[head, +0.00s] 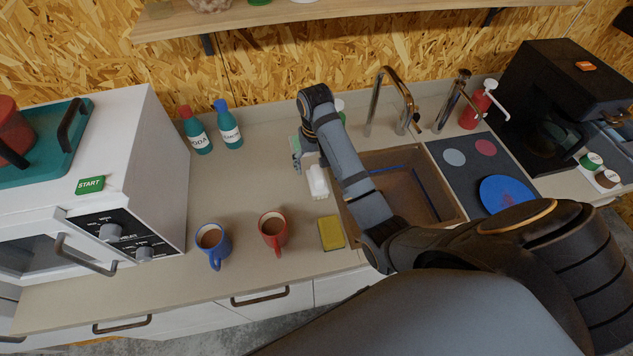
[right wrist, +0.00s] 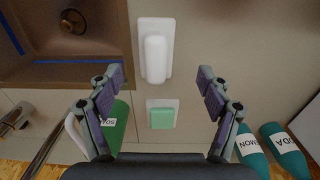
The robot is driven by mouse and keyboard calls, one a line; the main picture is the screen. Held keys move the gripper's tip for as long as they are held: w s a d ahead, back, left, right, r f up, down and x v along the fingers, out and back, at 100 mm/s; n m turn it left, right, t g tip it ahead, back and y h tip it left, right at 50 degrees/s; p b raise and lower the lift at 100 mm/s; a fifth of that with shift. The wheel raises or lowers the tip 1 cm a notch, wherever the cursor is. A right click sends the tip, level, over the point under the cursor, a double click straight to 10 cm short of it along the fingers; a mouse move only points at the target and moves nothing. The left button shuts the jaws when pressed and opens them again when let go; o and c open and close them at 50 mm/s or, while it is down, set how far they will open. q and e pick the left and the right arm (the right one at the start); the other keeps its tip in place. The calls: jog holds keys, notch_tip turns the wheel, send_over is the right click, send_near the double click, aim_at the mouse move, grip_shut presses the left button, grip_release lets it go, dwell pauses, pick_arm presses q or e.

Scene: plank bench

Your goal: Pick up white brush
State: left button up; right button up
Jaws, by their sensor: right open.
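The white brush (head: 318,181) lies on the counter just left of the sink, below my right gripper (head: 304,155) in the head view. In the right wrist view the white brush (right wrist: 156,52) lies lengthwise, on or over a pale base. My right gripper (right wrist: 160,84) is open and empty, its two fingers apart on either side of the brush's line. The brush lies a little beyond the fingertips in that picture. My left gripper is not in view.
A green block (right wrist: 162,118) on a pale dish and a green bottle (right wrist: 115,125) are close to the fingers. The sink (head: 440,198) is right of the brush. A yellow sponge (head: 331,233), red mug (head: 272,230) and blue mug (head: 212,241) stand nearer the front.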

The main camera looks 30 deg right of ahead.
aim_at(315, 173)
notch_tip(315, 173, down, 4)
jog(key=shift+w+r+b, duration=0.1)
jog(key=shift+w+b, duration=0.05)
jog(key=shift+b, duration=1.1)
jog(key=shift+w+d+f, duration=0.1)
jog(key=shift+w+f, duration=0.05)
jog(key=shift+f, duration=0.3)
jog(key=shift+s+d+f+b, duration=0.1)
jog(key=shift+s+f+b, duration=0.15)
jog(key=shift+f+b, duration=0.55)
jog(key=shift+s+d+f+b, duration=0.1)
jog(key=shift+s+f+b, duration=0.1)
jog(key=shift+f+b, duration=0.55)
jog(key=shift+w+f+p, duration=0.15)
jog(key=shift+f+p, duration=0.2)
jog(key=shift+f, duration=0.3)
jog(key=c, duration=1.3)
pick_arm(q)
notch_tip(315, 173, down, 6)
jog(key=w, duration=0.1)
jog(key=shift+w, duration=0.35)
pick_arm(e)
jog(key=shift+r, duration=0.15)
